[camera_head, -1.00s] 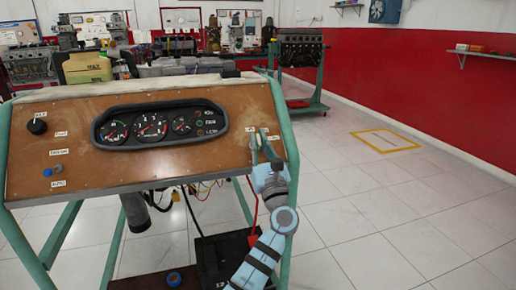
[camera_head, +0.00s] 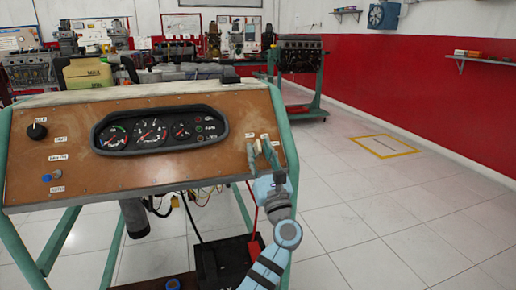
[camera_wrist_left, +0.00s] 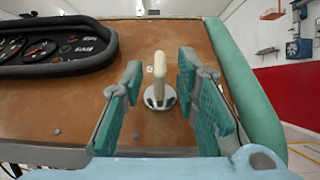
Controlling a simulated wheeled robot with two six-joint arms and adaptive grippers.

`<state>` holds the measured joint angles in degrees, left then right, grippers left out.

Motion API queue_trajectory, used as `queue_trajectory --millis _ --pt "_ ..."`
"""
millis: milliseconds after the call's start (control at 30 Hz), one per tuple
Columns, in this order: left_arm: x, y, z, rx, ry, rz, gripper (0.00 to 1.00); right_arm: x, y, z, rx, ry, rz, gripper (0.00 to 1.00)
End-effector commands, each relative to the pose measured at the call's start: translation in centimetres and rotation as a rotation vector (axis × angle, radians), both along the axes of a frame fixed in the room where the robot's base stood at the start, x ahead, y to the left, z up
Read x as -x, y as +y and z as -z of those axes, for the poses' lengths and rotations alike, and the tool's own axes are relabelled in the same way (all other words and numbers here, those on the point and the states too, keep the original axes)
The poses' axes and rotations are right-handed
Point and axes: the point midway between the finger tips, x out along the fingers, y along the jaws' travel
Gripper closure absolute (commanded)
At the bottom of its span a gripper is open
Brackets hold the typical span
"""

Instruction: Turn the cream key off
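The cream key (camera_wrist_left: 159,65) stands upright in a round silver switch on the right part of the brown dashboard panel (camera_head: 110,177). In the left wrist view it sits between the two teal finger pads of my left gripper (camera_wrist_left: 160,92). The fingers are apart, with a visible gap on each side of the key. In the head view my left gripper (camera_head: 264,155) reaches up to the panel's right end, and its fingers largely hide the key there. My right gripper does not show.
A gauge cluster (camera_head: 160,132) fills the panel's middle. A black knob (camera_head: 37,131) and a blue button (camera_head: 57,176) are at its left. The green frame post (camera_head: 284,125) is close on the gripper's right. Open tiled floor (camera_head: 400,210) lies to the right.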

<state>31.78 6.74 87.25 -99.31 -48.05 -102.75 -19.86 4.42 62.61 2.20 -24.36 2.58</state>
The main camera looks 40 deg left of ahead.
Motion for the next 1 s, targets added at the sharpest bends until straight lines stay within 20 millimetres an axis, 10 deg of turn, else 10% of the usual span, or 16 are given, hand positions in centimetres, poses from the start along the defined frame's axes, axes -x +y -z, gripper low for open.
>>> queue_trajectory --millis 300,833,1000 --pt "2.7 -4.1 3.0 0.002 0.002 0.000 0.72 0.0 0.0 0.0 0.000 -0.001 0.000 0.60" --pt "2.7 -4.2 3.2 0.007 0.002 0.005 0.72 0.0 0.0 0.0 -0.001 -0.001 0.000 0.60" --pt "1.2 -3.9 9.4 0.184 0.016 0.143 0.72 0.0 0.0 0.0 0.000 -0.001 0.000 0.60"
